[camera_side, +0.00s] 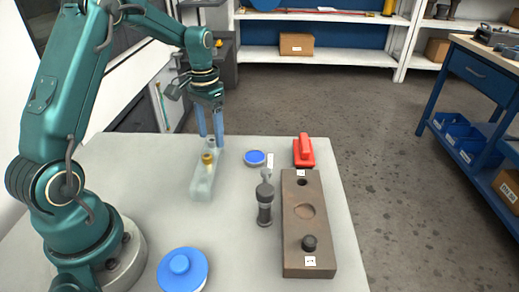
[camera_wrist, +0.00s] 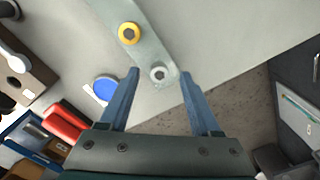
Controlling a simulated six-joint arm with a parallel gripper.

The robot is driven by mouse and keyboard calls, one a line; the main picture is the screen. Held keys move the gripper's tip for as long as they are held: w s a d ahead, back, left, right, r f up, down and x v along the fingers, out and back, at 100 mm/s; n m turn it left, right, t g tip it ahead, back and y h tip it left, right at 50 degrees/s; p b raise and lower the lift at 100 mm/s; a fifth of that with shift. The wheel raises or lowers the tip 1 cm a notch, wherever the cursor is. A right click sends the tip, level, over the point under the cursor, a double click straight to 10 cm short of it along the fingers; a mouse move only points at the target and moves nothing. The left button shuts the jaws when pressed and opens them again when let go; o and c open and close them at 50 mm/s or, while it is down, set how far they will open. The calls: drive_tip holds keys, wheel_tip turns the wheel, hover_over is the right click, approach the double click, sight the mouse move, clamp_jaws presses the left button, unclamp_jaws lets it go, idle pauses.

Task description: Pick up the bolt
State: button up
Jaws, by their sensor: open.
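A pale, see-through holder (camera_side: 201,184) stands on the table and carries two small pieces. A silver-grey bolt (camera_wrist: 159,74) with a round head sits at one end of it. A yellow ringed piece with a dark hexagonal centre (camera_wrist: 129,33) sits further along the holder; it also shows in the side view (camera_side: 207,160). My gripper (camera_side: 211,141) points down at the far end of the holder with its blue fingers apart. In the wrist view my gripper (camera_wrist: 160,73) has the grey bolt between its fingertips, with a gap on each side. Whether the fingers are at the bolt's height is unclear.
A blue disc (camera_side: 255,158) and a red-handled block (camera_side: 303,151) lie right of the holder. A dark grey valve-like part (camera_side: 265,203) stands beside a brown block with recesses (camera_side: 294,262). A blue round lid (camera_side: 182,270) lies in front. Bare table surrounds the holder.

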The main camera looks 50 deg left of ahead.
drive_tip(key=shift+f, duration=0.5)
clamp_jaws()
drive_tip(key=shift+r, duration=0.1)
